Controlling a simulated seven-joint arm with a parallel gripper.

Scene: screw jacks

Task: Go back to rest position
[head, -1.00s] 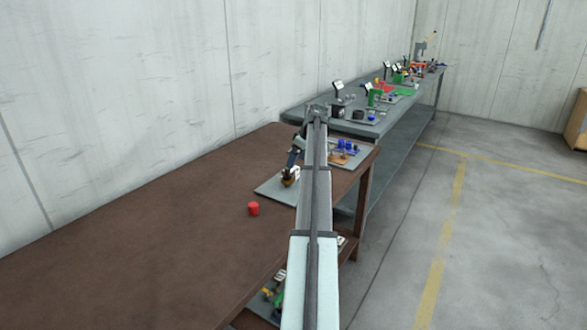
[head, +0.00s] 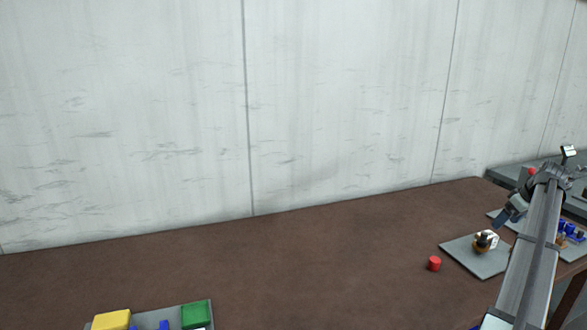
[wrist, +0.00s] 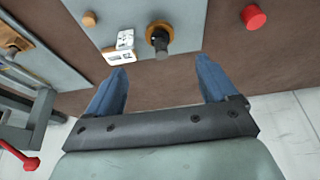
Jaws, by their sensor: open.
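My gripper (wrist: 162,85) shows in the wrist view with its two blue fingers spread apart and nothing between them. In the head view my gripper (head: 502,216) hangs at the far right, above the brown table and close to a grey plate (head: 462,258). On that plate stands a small brown and black part (head: 482,243) with a white tag (head: 492,240) beside it. In the wrist view the black-topped part (wrist: 160,42) and the tag (wrist: 122,45) lie just beyond the fingertips, apart from them.
A red cylinder (head: 434,263) stands on the brown table (head: 300,265) left of the plate. Another plate with blue parts (head: 566,230) is at the right. A tray with yellow (head: 112,320) and green (head: 196,315) blocks is at the lower left. The middle of the table is clear.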

